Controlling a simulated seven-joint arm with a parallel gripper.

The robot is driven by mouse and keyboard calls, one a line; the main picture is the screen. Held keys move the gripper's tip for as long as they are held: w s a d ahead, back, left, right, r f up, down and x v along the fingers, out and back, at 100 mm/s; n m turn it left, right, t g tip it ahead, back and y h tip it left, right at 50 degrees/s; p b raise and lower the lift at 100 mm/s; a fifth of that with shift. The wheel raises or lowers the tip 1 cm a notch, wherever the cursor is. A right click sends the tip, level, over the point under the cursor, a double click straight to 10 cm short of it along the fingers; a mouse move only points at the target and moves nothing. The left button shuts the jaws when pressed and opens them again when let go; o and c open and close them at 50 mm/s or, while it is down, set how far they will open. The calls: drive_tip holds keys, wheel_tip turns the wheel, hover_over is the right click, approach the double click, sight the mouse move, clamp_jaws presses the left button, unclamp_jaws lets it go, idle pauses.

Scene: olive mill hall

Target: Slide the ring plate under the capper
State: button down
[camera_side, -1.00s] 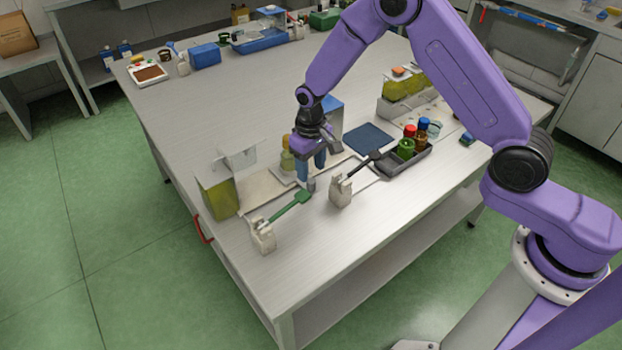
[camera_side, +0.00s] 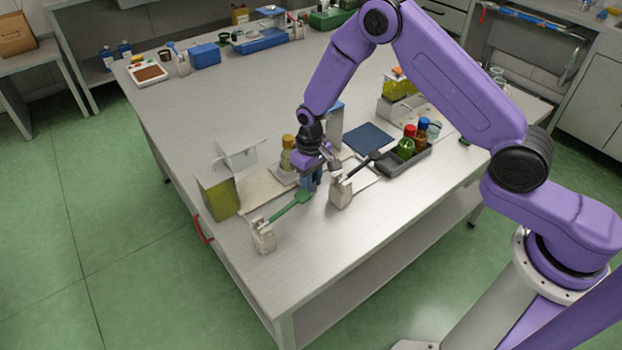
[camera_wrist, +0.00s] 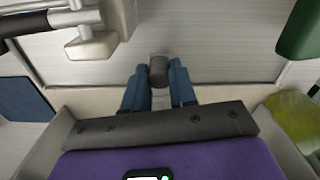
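A pale plate (camera_side: 279,178) with a bottle (camera_side: 287,160) standing on it lies left of my gripper in the side view. I take it as the ring plate. My gripper (camera_side: 312,186) is low at the work, its blue fingers close together. In the wrist view the fingers (camera_wrist: 158,84) lie on both sides of a dark grey knob (camera_wrist: 158,71) on a light rod, apparently gripping it; the knob is hidden in the side view. A grey-blue upright housing (camera_side: 335,115), perhaps the capper, stands behind my gripper and is partly hidden by it.
A green-handled lever (camera_side: 290,208) and a black-handled lever (camera_side: 360,166) on pale blocks flank my gripper closely. A yellow-green container (camera_side: 218,197) stands left. A dark tray (camera_side: 405,162) with capped bottles is right, beside a blue mat (camera_side: 368,138).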

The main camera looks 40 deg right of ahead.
drive_tip(key=d, duration=1.2)
drive_tip(key=shift+d, duration=0.35)
drive_tip(key=c, duration=0.9)
unclamp_jaws()
drive_tip(key=shift+a, duration=0.1)
drive_tip(key=shift+r, duration=0.35)
wheel_tip(320, 180, up, 17)
drive_tip(key=shift+f, duration=0.1)
